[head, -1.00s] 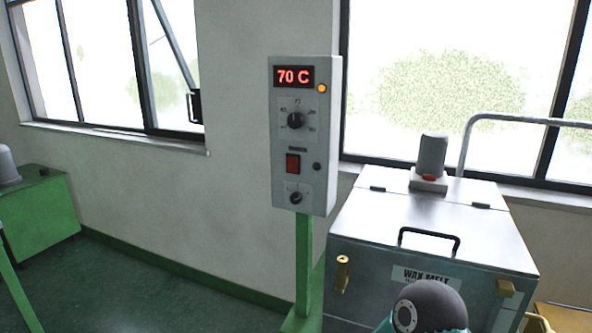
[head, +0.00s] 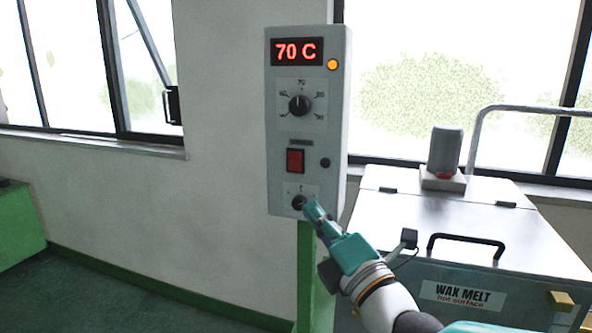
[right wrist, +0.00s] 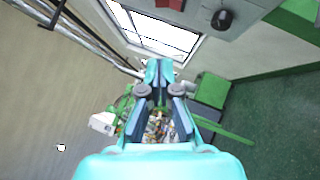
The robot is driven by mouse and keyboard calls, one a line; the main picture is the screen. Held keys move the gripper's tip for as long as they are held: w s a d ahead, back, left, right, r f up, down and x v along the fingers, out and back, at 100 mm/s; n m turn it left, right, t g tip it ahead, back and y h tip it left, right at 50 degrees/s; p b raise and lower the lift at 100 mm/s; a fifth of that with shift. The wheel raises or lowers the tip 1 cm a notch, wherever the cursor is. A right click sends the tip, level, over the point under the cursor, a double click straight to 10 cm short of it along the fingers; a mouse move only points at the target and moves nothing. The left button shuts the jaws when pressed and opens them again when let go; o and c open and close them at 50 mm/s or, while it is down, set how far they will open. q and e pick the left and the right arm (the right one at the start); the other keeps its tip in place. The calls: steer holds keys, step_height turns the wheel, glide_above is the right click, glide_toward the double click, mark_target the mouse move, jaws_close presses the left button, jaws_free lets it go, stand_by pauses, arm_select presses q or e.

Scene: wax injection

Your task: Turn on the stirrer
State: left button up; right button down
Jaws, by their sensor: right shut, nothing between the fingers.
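The grey control box (head: 257,130) stands on a green post in the head view. Its display (head: 297,51) reads 70 C, with an orange lamp (head: 333,65) beside it. Below are a dial (head: 300,105), a red rocker switch (head: 295,161) and a small black knob (head: 298,202). My right gripper (head: 312,208) is shut and empty, its tips at or just in front of the small knob; contact cannot be told. In the right wrist view the shut fingers (right wrist: 158,66) point toward the box, where a black knob (right wrist: 222,19) shows. The left gripper is out of view.
The wax melt tank (head: 520,235) stands right of the box, with a black lid handle (head: 466,240) and a grey motor (head: 445,150) on its lid. A green bench (head: 20,220) is at the left. The floor left of the post is clear.

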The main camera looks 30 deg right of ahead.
steer(key=shift+s+d, duration=0.1)
steer(key=p, duration=0.3)
glide_toward(289, 156)
steer(key=w+a, duration=0.3)
steer(key=shift+w+d+r+p, duration=0.3)
steer(key=shift+w+d+r, duration=0.1)
steer(key=shift+w+d, duration=0.15)
steer(key=shift+w+d+r+p, duration=0.3)
steer(key=shift+w+d+r, duration=0.1)
steer(key=shift+w+d, duration=0.15)
steer(key=shift+w+d+r, duration=0.1)
steer(key=shift+w+d, duration=0.25)
steer(key=shift+a, duration=0.1)
